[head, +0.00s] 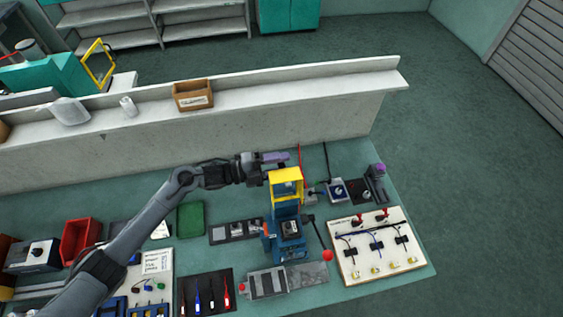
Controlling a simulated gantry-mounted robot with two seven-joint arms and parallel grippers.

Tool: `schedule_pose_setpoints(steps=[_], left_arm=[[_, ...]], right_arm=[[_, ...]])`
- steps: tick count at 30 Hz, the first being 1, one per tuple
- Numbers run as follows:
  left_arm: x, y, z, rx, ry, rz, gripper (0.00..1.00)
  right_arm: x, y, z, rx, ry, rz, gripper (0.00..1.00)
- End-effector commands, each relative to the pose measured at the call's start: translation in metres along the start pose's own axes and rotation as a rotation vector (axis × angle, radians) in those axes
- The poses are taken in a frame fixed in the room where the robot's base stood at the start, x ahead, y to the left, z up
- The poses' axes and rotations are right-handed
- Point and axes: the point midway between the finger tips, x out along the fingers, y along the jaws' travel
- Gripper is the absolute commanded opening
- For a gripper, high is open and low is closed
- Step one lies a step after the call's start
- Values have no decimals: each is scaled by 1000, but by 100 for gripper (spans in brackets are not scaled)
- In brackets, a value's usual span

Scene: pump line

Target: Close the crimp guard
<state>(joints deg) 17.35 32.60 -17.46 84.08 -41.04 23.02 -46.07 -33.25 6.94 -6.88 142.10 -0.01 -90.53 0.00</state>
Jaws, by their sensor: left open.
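The blue crimp press (286,236) stands near the middle of the bench, with a red-knobbed lever (324,245) on its right side. Its yellow crimp guard (286,174) is a frame at the top of the press, above the blue working area, which shows uncovered. My left gripper (277,159) reaches in from the left with purple fingertips just behind the top edge of the guard. It is open, and nothing shows between the fingers. I cannot tell whether it touches the guard. My right gripper is not in view.
A wiring board (376,245) lies to the right of the press. A grey block fixture (268,284) lies in front, and a green bin (190,218) stands left. A low wall with a ledge carrying a brown box (193,95) runs behind the bench.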

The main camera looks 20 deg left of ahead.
Motion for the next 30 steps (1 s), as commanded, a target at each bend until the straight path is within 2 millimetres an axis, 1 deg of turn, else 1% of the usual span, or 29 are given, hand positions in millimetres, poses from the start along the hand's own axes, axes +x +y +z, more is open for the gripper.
schedule_pose_setpoints(steps=[3,11,18,20,30], left_arm=[[4,0,0,0,0,0,45],[4,0,0,0,0,0,45],[4,0,0,0,-1,0,8],[4,0,0,0,-1,0,0],[4,1,1,6,-1,0,0]], right_arm=[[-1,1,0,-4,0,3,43],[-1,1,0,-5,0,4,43],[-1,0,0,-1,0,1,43],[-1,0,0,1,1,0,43],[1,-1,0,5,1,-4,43]])
